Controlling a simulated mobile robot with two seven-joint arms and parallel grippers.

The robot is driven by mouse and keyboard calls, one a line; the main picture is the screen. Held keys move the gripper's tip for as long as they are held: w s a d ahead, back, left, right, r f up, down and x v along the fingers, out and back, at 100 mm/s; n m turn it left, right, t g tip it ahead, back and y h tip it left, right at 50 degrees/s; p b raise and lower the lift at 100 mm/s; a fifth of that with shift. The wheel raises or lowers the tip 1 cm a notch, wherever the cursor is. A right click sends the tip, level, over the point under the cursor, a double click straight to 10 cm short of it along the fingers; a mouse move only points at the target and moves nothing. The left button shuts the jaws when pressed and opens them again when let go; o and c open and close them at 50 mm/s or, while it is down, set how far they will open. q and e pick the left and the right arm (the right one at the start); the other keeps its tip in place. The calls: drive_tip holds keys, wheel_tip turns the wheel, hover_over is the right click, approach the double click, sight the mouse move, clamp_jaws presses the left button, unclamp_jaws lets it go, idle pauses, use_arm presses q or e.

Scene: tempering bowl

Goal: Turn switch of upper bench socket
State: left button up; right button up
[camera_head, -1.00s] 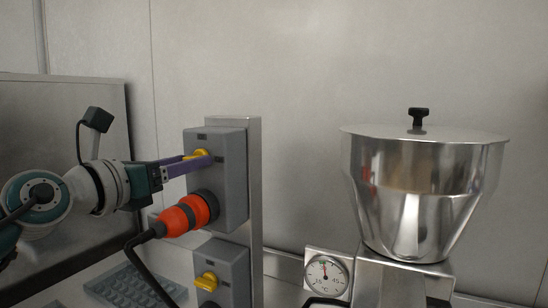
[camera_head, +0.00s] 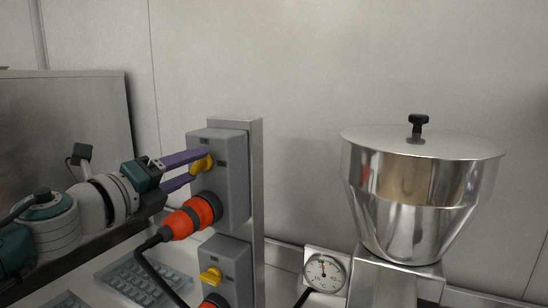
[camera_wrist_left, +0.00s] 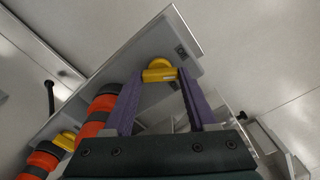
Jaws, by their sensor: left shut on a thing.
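The upper bench socket is a grey box (camera_head: 234,185) on an upright metal post, with a yellow rotary switch (camera_head: 202,165) on its upper face. My left gripper (camera_head: 204,164) has its two purple fingers at this switch, one above and one below, shut on it. In the left wrist view the yellow switch (camera_wrist_left: 158,73) sits between the fingertips of my left gripper (camera_wrist_left: 160,77). The fingers hide part of the switch. My right gripper is not in view.
A red-orange plug (camera_head: 190,217) with a black cable is in the upper socket, just below the fingers. A lower grey socket (camera_head: 236,262) has its own yellow switch (camera_head: 210,277). A steel bowl (camera_head: 415,190) with a lid and a dial gauge (camera_head: 324,272) stand to the right.

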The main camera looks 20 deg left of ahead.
use_arm(q)
drive_tip(key=n+p, duration=0.1)
drive_tip(key=n, duration=0.3)
drive_tip(key=shift+n+p, duration=0.5)
drive_tip(key=shift+n, duration=1.2)
drive_tip(key=o, duration=1.4)
drive_tip(key=shift+c, duration=0.2)
drive_tip(key=s+b, duration=0.1)
drive_tip(key=s, duration=0.9)
drive_tip(key=shift+a, duration=0.4)
